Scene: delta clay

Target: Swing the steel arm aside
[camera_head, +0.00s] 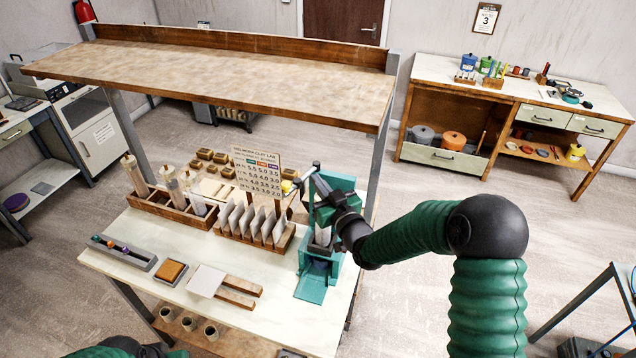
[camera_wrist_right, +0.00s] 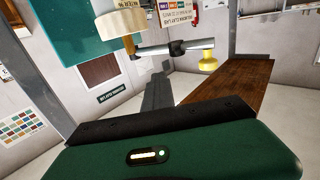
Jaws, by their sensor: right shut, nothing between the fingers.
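The teal press-like stand (camera_head: 338,184) is at the right end of the workbench. Its steel arm (camera_head: 318,184) reaches from near the stand's top toward the left and ends in a yellow knob (camera_head: 288,187). In the right wrist view the steel arm (camera_wrist_right: 185,47) crosses near the top, with a dark collar around it and the yellow knob (camera_wrist_right: 208,63) hanging from its right end. My right gripper (camera_head: 322,205) is in front of the stand, close to the arm. In the wrist view its grey fingers (camera_wrist_right: 160,88) are shut and empty, below the steel arm, apart from the knob. My left gripper is out of view.
A price sign (camera_head: 257,172) and a wooden rack of white cards (camera_head: 255,225) stand left of the stand. A raised wooden shelf (camera_head: 230,75) spans above the bench, with a grey post near my right arm.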

